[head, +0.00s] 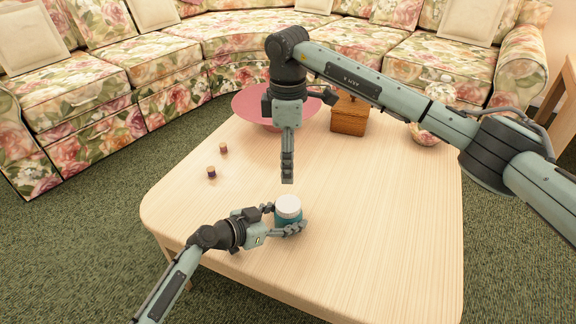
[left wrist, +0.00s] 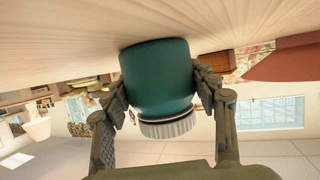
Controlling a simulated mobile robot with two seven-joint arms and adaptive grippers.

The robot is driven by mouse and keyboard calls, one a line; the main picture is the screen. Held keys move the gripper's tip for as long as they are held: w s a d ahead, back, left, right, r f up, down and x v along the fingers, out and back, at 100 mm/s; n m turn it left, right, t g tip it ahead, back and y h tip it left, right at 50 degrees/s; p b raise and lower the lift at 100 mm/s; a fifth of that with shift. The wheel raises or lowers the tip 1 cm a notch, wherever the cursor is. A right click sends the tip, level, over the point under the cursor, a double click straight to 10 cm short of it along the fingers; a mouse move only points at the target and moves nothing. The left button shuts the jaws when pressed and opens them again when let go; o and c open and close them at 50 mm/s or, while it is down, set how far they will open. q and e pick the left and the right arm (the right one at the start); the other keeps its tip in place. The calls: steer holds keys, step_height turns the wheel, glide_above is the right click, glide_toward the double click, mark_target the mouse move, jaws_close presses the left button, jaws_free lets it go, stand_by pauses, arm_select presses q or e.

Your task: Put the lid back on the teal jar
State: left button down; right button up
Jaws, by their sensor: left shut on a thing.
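The teal jar (head: 288,218) stands upright on the table near its front edge. The white lid (head: 288,204) is on top of it. In the left wrist view, which is upside down, the teal jar (left wrist: 157,80) has the ribbed white lid (left wrist: 168,128) at its mouth, with a dark band between them; I cannot tell if it is fully seated. My left gripper (head: 284,219) is shut on the jar's sides, with a finger on each side (left wrist: 160,85). My right gripper (head: 287,180) points down above and behind the jar, apart from the lid; its finger opening is seen edge-on.
Two small corked bottles (head: 211,173) stand on the table's left. A pink bowl (head: 250,108), a wooden box (head: 348,117) and a floral bowl (head: 425,136) are at the back. The table's (head: 390,230) right side is clear. A floral sofa (head: 170,65) curves behind it.

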arm_select(q)
steer(key=shift+c, duration=2.1)
jaws_free()
steer(key=v, duration=1.2)
steer(key=shift+s+a+f, duration=0.1)
